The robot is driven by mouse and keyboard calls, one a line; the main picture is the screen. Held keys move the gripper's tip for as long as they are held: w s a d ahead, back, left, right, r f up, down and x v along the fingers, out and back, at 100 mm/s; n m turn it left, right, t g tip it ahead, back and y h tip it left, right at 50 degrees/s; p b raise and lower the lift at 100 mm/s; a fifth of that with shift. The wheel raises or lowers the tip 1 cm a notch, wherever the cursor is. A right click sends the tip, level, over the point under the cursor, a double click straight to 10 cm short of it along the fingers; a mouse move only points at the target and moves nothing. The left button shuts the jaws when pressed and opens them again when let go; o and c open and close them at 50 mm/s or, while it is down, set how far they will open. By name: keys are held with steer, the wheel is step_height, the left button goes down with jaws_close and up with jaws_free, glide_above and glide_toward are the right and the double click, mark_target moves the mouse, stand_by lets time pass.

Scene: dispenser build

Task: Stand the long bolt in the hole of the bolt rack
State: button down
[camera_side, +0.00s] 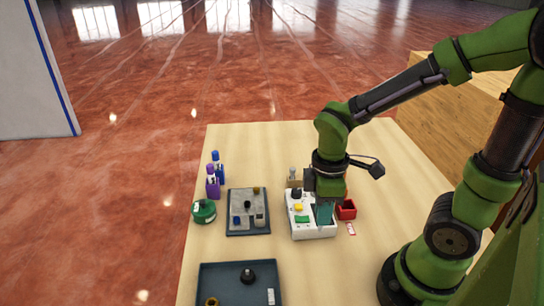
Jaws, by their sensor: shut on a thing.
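My gripper (323,222) points down over the right part of a white panel box (318,233). Its teal lower end is low, close to the box; I cannot tell whether it touches. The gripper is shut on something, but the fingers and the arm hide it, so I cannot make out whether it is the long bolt. A small tan block (291,184) stands behind the box, with a grey upright piece (293,173) on or in it. It may be the bolt rack, but it is too small to be sure, and no hole shows.
A red bin (346,210) and a small red-and-white card (351,229) lie right of the box. Left are a grey tray (236,231) with small parts, a green round container (204,211) and purple (212,188) and blue bottles (218,170). A dark tray (225,270) is in front.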

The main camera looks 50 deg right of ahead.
steer(key=shift+r, duration=1.65)
steer(key=shift+d, duration=0.2)
steer(key=w+d+f+m, duration=0.1)
steer(key=w+d+f, duration=0.2)
steer(key=w+d, duration=0.4)
steer(key=w+d+f+m, duration=0.2)
steer(key=w+d, duration=0.6)
steer(key=d, duration=0.4)
steer(key=shift+w+d+f, duration=0.15)
steer(key=shift+d+f, duration=0.05)
steer(key=shift+f, duration=0.55)
steer(key=shift+f, duration=1.95)
